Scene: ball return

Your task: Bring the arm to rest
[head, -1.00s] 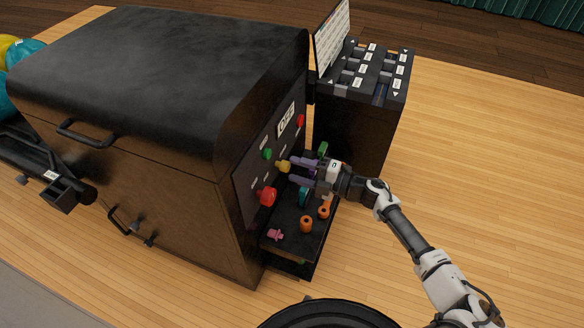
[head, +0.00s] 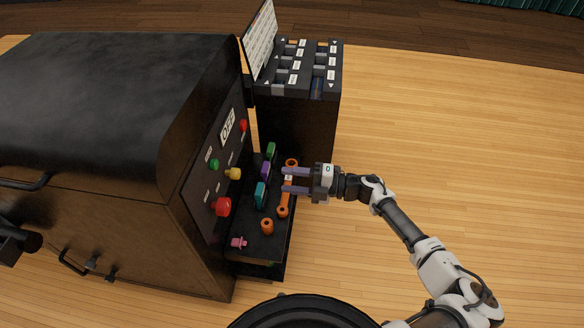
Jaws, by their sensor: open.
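My gripper (head: 286,180) is open, with its two purple-grey fingers pointing left. It is in the middle of the head view, over the right part of a black shelf that holds small coloured parts. My arm reaches in from the lower right, and the fingers partly cover an orange part (head: 283,208) with round ends.
The big black machine (head: 110,100) fills the left, with a control panel carrying a yellow knob (head: 233,174), a red knob (head: 223,207) and an OFF sign (head: 228,127). A black cabinet (head: 300,125) stands behind the shelf (head: 268,243). Wood floor (head: 450,130) on the right is clear.

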